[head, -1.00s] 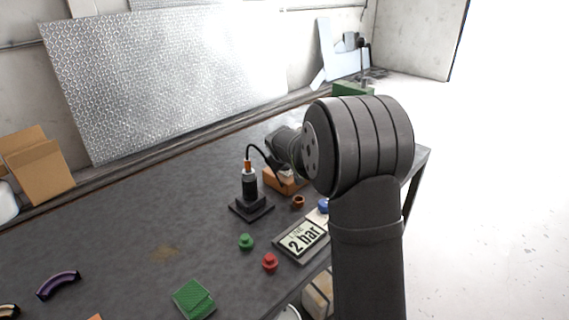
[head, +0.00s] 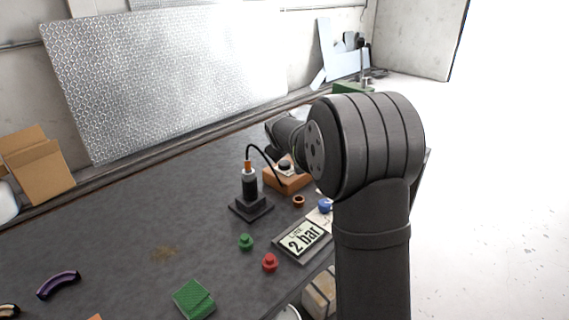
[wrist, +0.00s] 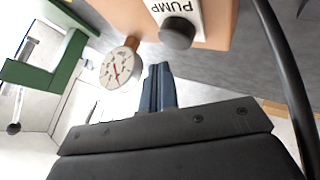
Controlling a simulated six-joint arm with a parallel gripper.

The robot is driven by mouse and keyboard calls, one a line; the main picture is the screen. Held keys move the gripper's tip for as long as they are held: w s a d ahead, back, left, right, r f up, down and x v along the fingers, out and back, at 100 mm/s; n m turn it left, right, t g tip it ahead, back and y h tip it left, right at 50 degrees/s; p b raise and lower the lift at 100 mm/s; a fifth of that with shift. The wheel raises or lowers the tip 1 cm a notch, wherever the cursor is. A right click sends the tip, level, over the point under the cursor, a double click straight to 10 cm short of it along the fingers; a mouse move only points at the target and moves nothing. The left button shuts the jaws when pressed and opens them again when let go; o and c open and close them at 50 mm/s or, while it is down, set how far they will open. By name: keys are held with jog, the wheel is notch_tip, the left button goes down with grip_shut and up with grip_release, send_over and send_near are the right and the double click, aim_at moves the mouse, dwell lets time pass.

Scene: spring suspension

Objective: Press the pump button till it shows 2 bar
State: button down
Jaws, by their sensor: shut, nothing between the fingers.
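The orange pump box (head: 287,182) stands on the bench with a dark button on its top plate. In the wrist view the dark round pump button (wrist: 178,34) sits beside the white PUMP label (wrist: 177,9). A round white gauge (wrist: 120,68) with a red needle is fixed to the box; its numerals are too small to read. My gripper (wrist: 160,72) is shut and empty, its fingertips apart from the button and close to the gauge in the picture. The head view hides the fingers behind my arm. A sign reading "2 bar" (head: 303,239) lies at the bench's front.
A black strut on a square base (head: 251,207) stands left of the pump box, joined by a black hose (head: 270,157). The bench's left middle is mostly clear.

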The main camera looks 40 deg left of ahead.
aim_at(285, 165)
jog(key=shift+r, duration=1.95)
jog(key=shift+f, duration=0.15)
notch_tip(285, 165, up, 4)
jog(key=shift+r, duration=0.1)
